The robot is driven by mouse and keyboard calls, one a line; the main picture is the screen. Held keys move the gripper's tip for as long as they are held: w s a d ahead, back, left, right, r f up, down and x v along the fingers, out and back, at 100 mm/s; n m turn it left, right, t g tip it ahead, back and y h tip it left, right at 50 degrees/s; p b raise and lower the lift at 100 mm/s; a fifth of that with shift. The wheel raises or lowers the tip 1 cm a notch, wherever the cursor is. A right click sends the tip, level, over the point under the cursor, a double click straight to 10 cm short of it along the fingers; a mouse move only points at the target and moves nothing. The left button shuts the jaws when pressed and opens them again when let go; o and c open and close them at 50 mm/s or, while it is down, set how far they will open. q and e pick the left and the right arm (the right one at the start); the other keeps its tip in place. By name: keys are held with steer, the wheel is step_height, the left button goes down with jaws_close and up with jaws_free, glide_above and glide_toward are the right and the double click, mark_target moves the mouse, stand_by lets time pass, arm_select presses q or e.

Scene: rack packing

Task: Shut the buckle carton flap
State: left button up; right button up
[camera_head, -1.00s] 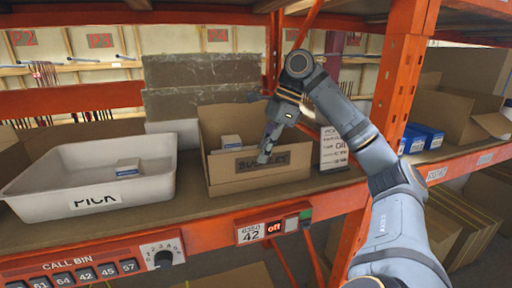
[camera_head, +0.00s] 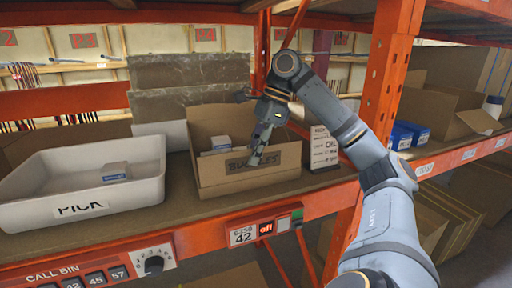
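The buckle carton (camera_head: 215,178) is an open-topped brown box on the shelf, with "BUCKLES" printed on its front. A small white box (camera_head: 221,144) shows inside it. My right gripper (camera_head: 256,160) points down at the front right of the carton, its fingertips over the front panel's upper part. I cannot tell if it touches the cardboard, or whether its fingers are open or shut. The carton's right side is partly hidden behind my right arm. My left gripper is not in view.
A white PICK tray (camera_head: 140,197) with a small box (camera_head: 115,171) stands left of the carton. A printed white-and-brown box (camera_head: 322,148) stands close on its right. An orange upright (camera_head: 385,85) rises farther right. Blue boxes (camera_head: 402,137) lie beyond it.

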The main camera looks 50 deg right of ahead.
steer(key=shift+s+d+r, duration=0.35)
steer(key=shift+d+r, duration=0.15)
steer(key=shift+r, duration=0.05)
steer(key=v, duration=1)
steer(key=shift+w+a+r, duration=0.25)
steer(key=shift+r, duration=0.15)
